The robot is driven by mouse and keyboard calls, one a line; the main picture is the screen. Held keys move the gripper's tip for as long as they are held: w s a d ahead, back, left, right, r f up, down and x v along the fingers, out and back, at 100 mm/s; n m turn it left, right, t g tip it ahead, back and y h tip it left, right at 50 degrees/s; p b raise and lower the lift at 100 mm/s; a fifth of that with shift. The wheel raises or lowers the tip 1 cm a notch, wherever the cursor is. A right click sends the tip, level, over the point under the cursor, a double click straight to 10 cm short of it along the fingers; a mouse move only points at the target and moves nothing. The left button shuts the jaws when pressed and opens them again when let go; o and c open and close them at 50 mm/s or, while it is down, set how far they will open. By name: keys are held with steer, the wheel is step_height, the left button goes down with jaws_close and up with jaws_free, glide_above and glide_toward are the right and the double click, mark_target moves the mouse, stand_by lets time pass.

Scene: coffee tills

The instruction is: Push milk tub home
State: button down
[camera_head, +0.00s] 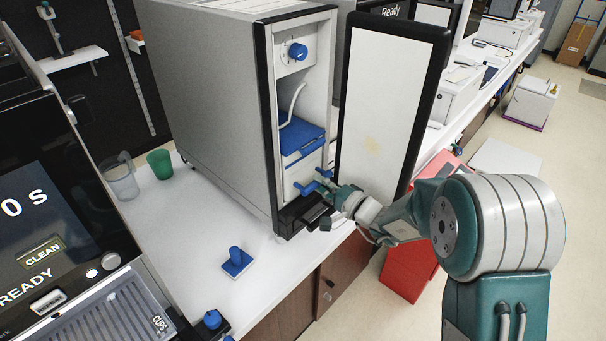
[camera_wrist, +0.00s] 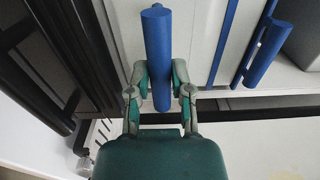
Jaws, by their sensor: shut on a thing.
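The milk tub (camera_head: 304,172) is a white box with a blue lid (camera_head: 301,136). It sits low inside the open grey cooler (camera_head: 215,100), its white front at the opening. My gripper (camera_head: 326,192) is at that front, shut on a blue bar handle (camera_head: 305,188). In the wrist view the handle (camera_wrist: 157,40) stands between the fingers of my gripper (camera_wrist: 160,78), with the white tub front (camera_wrist: 192,35) behind it. A second blue bar (camera_wrist: 266,55) is to the right there, apart from the fingers. How deep the tub sits is hard to tell.
The cooler door (camera_head: 385,110) stands open right of my gripper. A black grille (camera_head: 305,215) lies below the tub. A blue tamper-like piece (camera_head: 236,262), a green cup (camera_head: 160,164) and a clear jug (camera_head: 119,178) stand on the white counter (camera_head: 195,235). A red bin (camera_head: 408,270) is below.

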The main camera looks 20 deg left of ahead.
mark_target(306, 178)
steer(key=shift+f+x, duration=0.2)
steer(key=shift+x, duration=1.2)
steer(key=shift+f+x, duration=0.2)
steer(key=shift+x, duration=1.2)
steer(key=shift+c, duration=2.2)
jaws_free()
steer(key=shift+a+r, duration=0.1)
steer(key=shift+a, duration=0.05)
steer(key=shift+r, duration=0.1)
